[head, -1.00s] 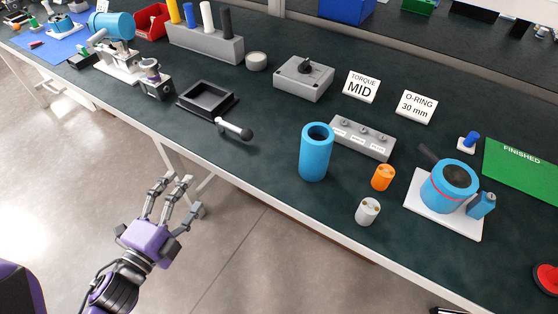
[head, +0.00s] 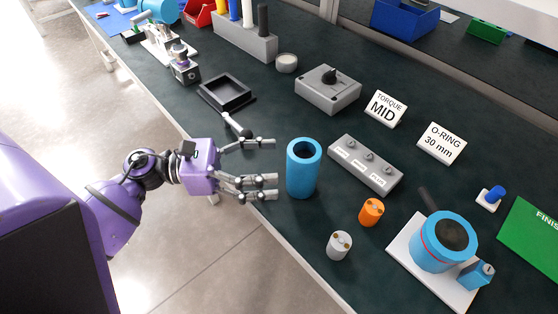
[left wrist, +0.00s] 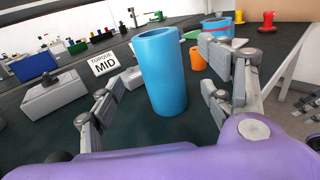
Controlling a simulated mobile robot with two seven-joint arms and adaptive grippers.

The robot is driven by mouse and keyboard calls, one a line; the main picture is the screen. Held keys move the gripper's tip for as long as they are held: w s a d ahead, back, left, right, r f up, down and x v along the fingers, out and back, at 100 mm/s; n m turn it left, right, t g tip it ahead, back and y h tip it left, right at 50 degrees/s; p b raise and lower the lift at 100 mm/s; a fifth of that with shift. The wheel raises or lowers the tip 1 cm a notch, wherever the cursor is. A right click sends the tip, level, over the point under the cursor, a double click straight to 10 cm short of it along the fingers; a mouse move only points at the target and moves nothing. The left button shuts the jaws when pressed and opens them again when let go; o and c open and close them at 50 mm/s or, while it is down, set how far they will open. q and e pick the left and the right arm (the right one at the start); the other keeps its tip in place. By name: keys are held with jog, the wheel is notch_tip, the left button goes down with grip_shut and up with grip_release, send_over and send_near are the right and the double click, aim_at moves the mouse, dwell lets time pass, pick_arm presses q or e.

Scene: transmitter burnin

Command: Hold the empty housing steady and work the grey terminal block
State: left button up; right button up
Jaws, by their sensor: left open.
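The empty housing, an open blue cylinder (head: 303,172), stands upright near the front edge of the bench; it also shows in the left wrist view (left wrist: 163,80). My left gripper (head: 275,165) is open with its fingers pointing at the housing from the left. In the left wrist view the housing stands ahead, between the spread fingers (left wrist: 160,95), and I cannot tell whether they touch it. My right gripper is not in view.
A blue housing on a white plate (head: 405,245) is at the right. A black tray (head: 226,94) and a dark-knobbed handle (head: 236,124) lie behind my left gripper. Signs read TORQUE MID (head: 384,105) and O-RING 30 mm (head: 441,144).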

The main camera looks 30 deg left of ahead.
aim_at(302, 163)
pick_arm(q)
jog(key=p+x, duration=0.1)
jog(key=x, duration=0.6)
jog(key=shift+w+d, duration=0.1)
jog(key=shift+d, duration=0.05)
jog(key=c, duration=1.5)
jog(key=shift+c, duration=0.2)
